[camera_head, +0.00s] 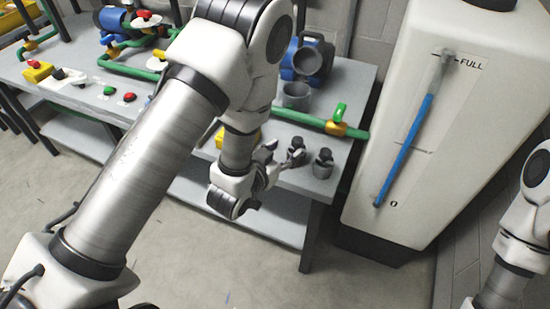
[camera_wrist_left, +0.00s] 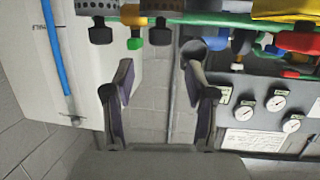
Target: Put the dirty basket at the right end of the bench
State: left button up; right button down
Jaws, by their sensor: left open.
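Two small grey strainer baskets with black knobs stand at the right end of the bench (camera_head: 350,96). The left basket (camera_head: 296,157) is beside my left fingers, and the right basket (camera_head: 322,170) stands near the bench's front corner. In the left wrist view, which is upside down, both mesh baskets (camera_wrist_left: 97,9) (camera_wrist_left: 160,8) show at the top edge. My right gripper is out of the picture.
A green pipe (camera_head: 302,123) with a green-handled valve (camera_head: 340,112) runs behind the baskets. A grey cup (camera_head: 296,96) and a blue pump (camera_head: 307,58) stand further back. A white tank (camera_head: 430,130) rises just right of the bench. The floor in front is clear.

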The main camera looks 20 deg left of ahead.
pick_arm(q)
jog(key=d+p+v, duration=0.1)
jog(key=v, duration=0.4)
jog(key=s+a+f+n+g+y, duration=0.1)
jog(key=s+a+f+g, duration=0.25)
jog(key=s+f, duration=0.4)
jog(key=s+a+f+n+g+y, duration=0.15)
jog(key=s+f+g, duration=0.3)
jog(key=f, duration=0.55)
jog(key=s+a+f+g, duration=0.2)
jog(key=s+f+g, duration=0.3)
jog(key=s, duration=0.6)
jog(key=shift+s+g, duration=0.35)
jog(key=shift+g, duration=0.35)
